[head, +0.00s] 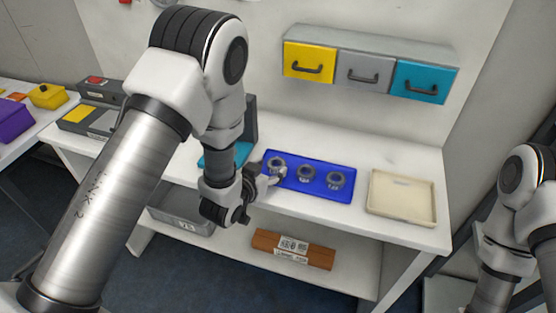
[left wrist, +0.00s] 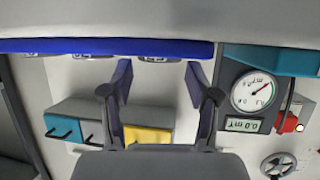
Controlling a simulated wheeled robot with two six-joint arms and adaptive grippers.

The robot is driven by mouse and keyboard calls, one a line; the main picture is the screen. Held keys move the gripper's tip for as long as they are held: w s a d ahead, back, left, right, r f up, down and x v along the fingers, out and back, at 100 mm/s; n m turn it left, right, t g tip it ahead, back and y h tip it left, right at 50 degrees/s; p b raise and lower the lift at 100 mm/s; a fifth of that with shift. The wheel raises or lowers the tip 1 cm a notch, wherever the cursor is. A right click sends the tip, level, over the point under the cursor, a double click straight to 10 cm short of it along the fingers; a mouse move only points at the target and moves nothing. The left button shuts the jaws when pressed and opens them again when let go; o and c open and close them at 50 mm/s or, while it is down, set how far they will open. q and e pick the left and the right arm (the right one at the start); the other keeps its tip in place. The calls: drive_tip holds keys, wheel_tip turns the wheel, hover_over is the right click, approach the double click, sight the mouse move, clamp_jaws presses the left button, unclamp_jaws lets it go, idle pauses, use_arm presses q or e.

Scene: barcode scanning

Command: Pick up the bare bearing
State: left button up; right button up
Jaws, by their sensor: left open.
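Three grey ring-shaped bearings stand in a row on a blue tray (head: 318,193) on the white workbench: a left bearing (head: 277,162), a middle bearing (head: 306,172) and a right bearing (head: 335,180). I cannot tell which is bare. My left gripper (head: 272,181) is at the tray's left front edge, close to the left bearing. In the left wrist view my left gripper (left wrist: 160,85) is open with nothing between its fingers. The tray's blue edge (left wrist: 110,46) crosses the top there, and the bearings show only as slivers. My right gripper is out of view.
An empty cream tray (head: 402,198) is right of the blue tray. Yellow, grey and teal drawers (head: 365,72) hang on the wall behind. A gauge (left wrist: 254,91) with a red part shows in the left wrist view. A brown box (head: 293,250) lies on the lower shelf.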

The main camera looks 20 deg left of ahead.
sight(275, 165)
use_arm(q)
drive_tip(key=x, duration=0.2)
drive_tip(key=shift+w+d, duration=0.15)
drive_tip(key=shift+w, duration=0.15)
drive_tip(key=shift+w+f, duration=0.25)
drive_tip(key=shift+f, duration=0.05)
drive_tip(key=shift+s+r, duration=0.1)
drive_tip(key=shift+s, duration=0.1)
drive_tip(key=c, duration=0.9)
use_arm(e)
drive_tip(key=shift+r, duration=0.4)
use_arm(q)
drive_tip(key=shift+w, duration=0.1)
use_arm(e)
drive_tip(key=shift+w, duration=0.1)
